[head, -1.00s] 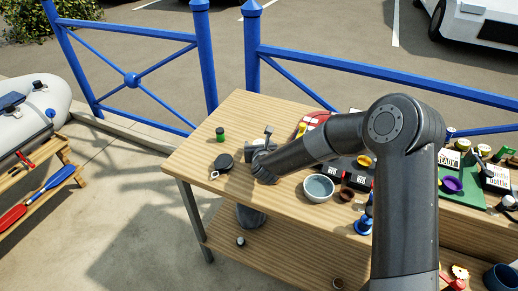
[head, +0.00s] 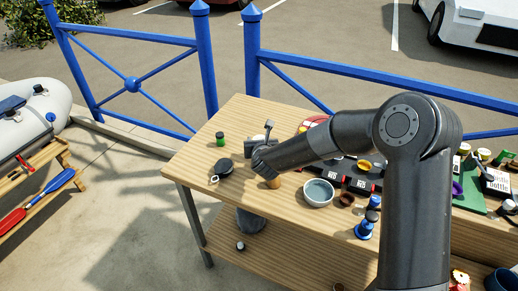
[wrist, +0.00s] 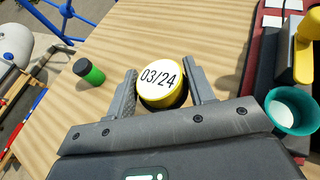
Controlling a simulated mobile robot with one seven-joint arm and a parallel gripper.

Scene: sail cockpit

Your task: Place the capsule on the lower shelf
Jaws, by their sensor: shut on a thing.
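The likely capsule, a short yellow cylinder (wrist: 162,82) with a white top marked "03/24" and a dark lower part, sits between my gripper's two fingers (wrist: 163,88) in the wrist view. The fingers are shut on its sides. In the head view my gripper (head: 262,160) is over the upper tabletop (head: 252,112), near its left part; the held piece is not clearly seen there. The lower shelf (head: 270,250) is a wooden board beneath the tabletop, in front of and below my gripper.
A green-and-black jar (head: 220,139) and a black object with a white ring (head: 224,169) are left of my gripper. A bowl (head: 318,192) stands to the right. A small black-and-white piece (head: 240,246) lies on the lower shelf; much of that shelf is bare.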

